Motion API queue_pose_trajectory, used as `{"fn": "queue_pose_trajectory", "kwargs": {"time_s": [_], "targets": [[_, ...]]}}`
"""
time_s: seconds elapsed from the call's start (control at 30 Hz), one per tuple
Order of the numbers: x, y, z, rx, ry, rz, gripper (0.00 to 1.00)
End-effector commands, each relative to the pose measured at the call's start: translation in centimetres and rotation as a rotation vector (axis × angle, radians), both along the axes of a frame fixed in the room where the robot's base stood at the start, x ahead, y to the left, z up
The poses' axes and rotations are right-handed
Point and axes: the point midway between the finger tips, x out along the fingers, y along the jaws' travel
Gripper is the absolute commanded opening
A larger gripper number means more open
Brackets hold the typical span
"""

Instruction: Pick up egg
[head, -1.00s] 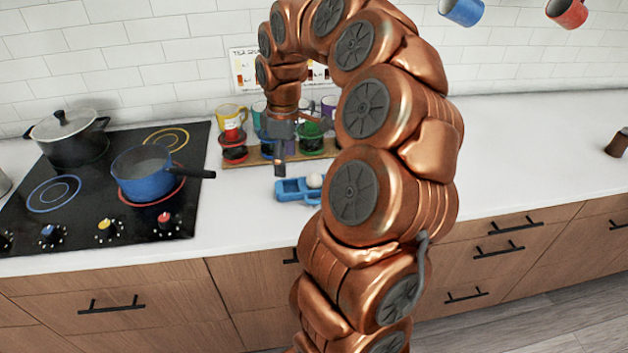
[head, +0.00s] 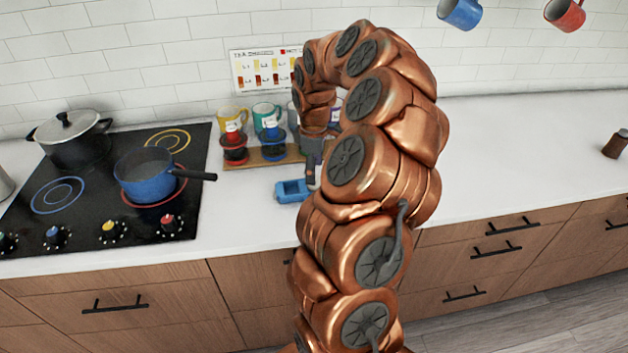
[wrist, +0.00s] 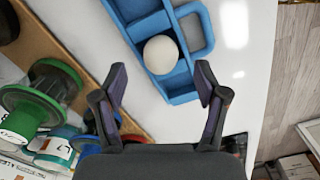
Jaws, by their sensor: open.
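The white egg (wrist: 160,55) sits in a compartment of a blue tray (wrist: 183,85) on the white counter, as the wrist view shows. In the head view the blue tray (head: 291,191) shows only in part, and the egg is hidden behind my arm. My gripper (wrist: 160,82) is open and empty. In the wrist view its two fingers stand apart, on either side of the egg's line and short of it. In the head view my gripper (head: 313,175) points down at the right end of the tray.
A wooden rack (head: 262,162) with coloured cups and jars stands behind the tray, close to my gripper's left finger in the wrist view. A blue pot (head: 148,180) sits on the stove at left. The counter (head: 500,160) at right is mostly clear.

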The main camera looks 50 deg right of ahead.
Motion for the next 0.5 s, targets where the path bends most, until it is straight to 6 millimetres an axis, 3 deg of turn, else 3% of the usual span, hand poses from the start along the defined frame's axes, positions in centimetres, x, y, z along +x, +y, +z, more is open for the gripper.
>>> {"fn": "queue_pose_trajectory", "kwargs": {"time_s": [0.27, 0.5], "targets": [[-0.2, 0.1, -3.0, 0.002, -0.001, -0.001, 0.73], [-0.1, 0.1, -3.3, 0.0, -0.002, -0.002, 0.73]]}}
